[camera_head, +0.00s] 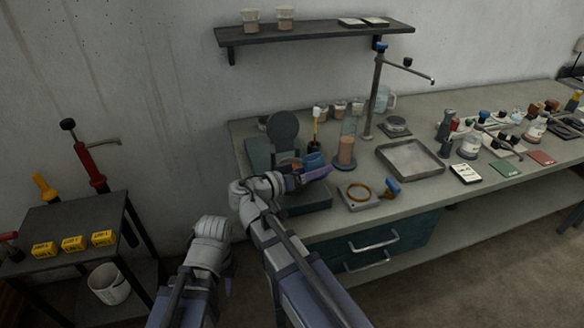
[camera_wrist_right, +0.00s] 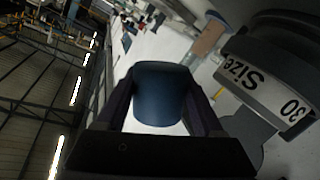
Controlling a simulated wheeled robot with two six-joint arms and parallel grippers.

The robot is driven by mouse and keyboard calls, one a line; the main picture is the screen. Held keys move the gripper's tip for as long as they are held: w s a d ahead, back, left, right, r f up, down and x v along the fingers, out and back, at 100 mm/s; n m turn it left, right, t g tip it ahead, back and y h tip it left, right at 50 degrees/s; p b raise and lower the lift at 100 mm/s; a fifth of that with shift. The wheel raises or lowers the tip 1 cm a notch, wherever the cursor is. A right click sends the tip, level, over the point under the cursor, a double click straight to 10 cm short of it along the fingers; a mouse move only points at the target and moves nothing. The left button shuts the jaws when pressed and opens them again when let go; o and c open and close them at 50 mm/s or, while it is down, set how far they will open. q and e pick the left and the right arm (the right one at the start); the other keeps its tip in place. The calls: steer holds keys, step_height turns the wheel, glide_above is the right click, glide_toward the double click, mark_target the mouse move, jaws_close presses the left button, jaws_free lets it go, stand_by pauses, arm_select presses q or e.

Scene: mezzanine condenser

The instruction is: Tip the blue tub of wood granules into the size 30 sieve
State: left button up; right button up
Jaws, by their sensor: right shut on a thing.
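My right gripper (camera_head: 318,172) is shut on the blue tub (camera_head: 314,160), above the left part of the bench. In the right wrist view the tub (camera_wrist_right: 160,92) sits between the two fingers (camera_wrist_right: 160,105), and that view is rolled well over, so the tub seems tipped. Its mouth and contents are hidden. The grey sieve labelled Size 30 (camera_wrist_right: 268,82) is close beside the tub in the right wrist view. In the head view my right arm and the tub largely cover that spot. My left gripper (camera_head: 228,284) hangs low in front of the bench, its fingers unclear.
A dark stand with a round disc (camera_head: 283,128) is behind the gripper. A tall glass cylinder (camera_head: 347,142), a brass ring on a plate (camera_head: 359,193) and an empty metal tray (camera_head: 410,160) stand to the right. A side table with yellow blocks (camera_head: 74,243) is at left.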

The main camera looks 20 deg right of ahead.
steer(key=shift+s+d+f+m+t+y+b, duration=0.2)
steer(key=shift+s+d+f+m+b, duration=0.1)
steer(key=shift+s+f+m, duration=0.3)
steer(key=shift+s+d+f+m+t+y+b, duration=0.1)
steer(key=shift+s+d+f+m+y+b, duration=0.2)
steer(key=shift+f+m, duration=0.5)
steer(key=shift+s+d+f+m+t+y+b, duration=0.15)
steer(key=shift+s+d+f+m, duration=0.15)
steer(key=shift+s+f+m, duration=0.4)
steer(key=shift+w+r, duration=0.15)
